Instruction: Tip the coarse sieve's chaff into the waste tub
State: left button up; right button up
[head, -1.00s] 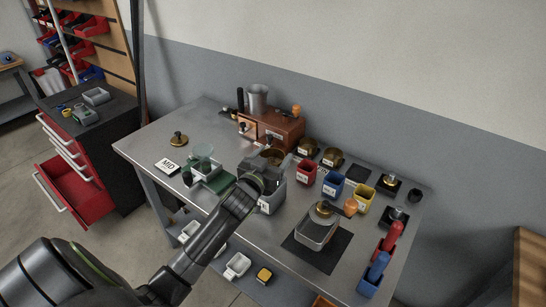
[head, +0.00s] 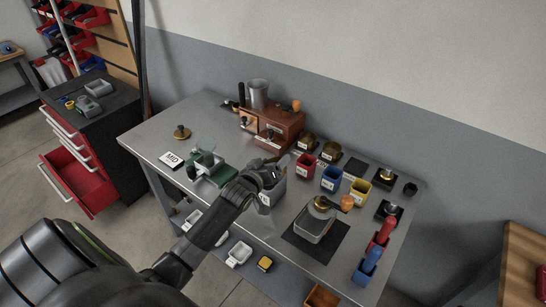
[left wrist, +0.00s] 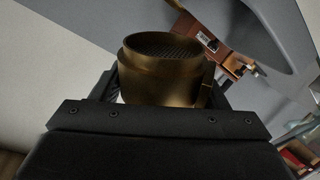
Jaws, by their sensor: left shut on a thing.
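My left gripper (head: 270,174) is shut on a brass sieve (left wrist: 162,72), which fills the middle of the left wrist view. Its round rim and a ridged or meshed inner surface show there; I cannot make out chaff. The room looks steeply slanted in that view, so the gripper and sieve are rolled over. In the head view the gripper hides most of the sieve. The grey waste tub (head: 277,196), with a white label, stands on the bench right under the gripper and is partly hidden by it. My right gripper is not in view.
The brown roaster (head: 279,126) stands behind the tub. Two brass cups (head: 307,142) and red (head: 306,166), blue (head: 331,180) and yellow (head: 357,193) bins are to the right. A green-based device (head: 207,166) is to the left. The bench's left end is mostly clear.

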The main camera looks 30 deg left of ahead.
aim_at(266, 162)
pick_arm(q)
jog(key=shift+a+r+n+p, duration=0.1)
jog(key=shift+r+n+p, duration=0.15)
jog(key=shift+n+p, duration=0.3)
jog(key=shift+w+a+n+g+h+p, duration=0.1)
jog(key=shift+a+n+g+h+p, duration=0.05)
jog(key=shift+n+g+h+p, duration=0.35)
jog(key=shift+a+f+n, duration=0.1)
jog(key=shift+f+n, duration=0.05)
jog(key=shift+n, duration=0.3)
jog(key=shift+w+a+f+n+g+h, duration=0.1)
jog(key=shift+a+f+n+g+h, duration=0.15)
jog(key=shift+n+h, duration=0.3)
jog(key=shift+w+a+f+n+g+h+b, duration=0.1)
jog(key=shift+a+f+n+g+h+b, duration=0.1)
jog(key=shift+n+h+b, duration=0.3)
jog(key=shift+a+f+n+g+h+b, duration=0.15)
jog(key=shift+f+n+b, duration=0.1)
jog(key=shift+n, duration=0.3)
jog(key=shift+w+a+f+n+h+b, duration=0.1)
jog(key=shift+a+f+n+h+b, duration=0.15)
jog(key=shift+n+h+b, duration=0.25)
jog(key=shift+w+a+f+n+h+b, duration=0.1)
jog(key=shift+a+f+n+h+b, duration=0.15)
jog(key=shift+n+b, duration=0.45)
jog(key=n+h+b, duration=0.1)
jog(key=a+n+g+h+b, duration=0.1)
jog(key=n, duration=0.1)
jog(key=shift+w+b, duration=0.1)
jog(key=shift+b, duration=0.3)
